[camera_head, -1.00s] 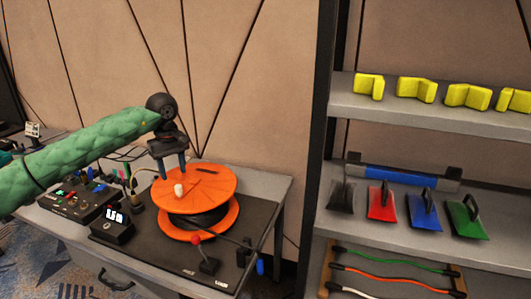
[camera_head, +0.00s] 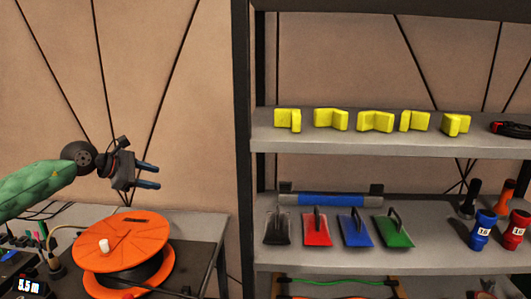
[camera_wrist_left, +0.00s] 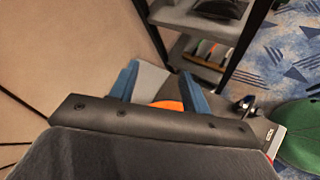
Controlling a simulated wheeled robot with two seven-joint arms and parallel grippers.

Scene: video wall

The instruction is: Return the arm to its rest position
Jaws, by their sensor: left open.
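My left gripper (camera_head: 153,176) is at the left of the head view, at the end of my green-sleeved arm. It is open and empty, its two blue-grey fingers pointing right. It is above the orange cable reel (camera_head: 122,243) and apart from it. In the left wrist view the two fingers (camera_wrist_left: 157,82) stand spread, with a bit of orange between them. My right gripper is in neither view.
The reel, wound with black cable, sits on a grey table (camera_head: 200,225). A dark metal shelf (camera_head: 340,140) stands to the right, holding yellow blocks (camera_head: 375,121), coloured handled tools (camera_head: 355,230) and labelled cylinders (camera_head: 482,232). A wall panel is behind.

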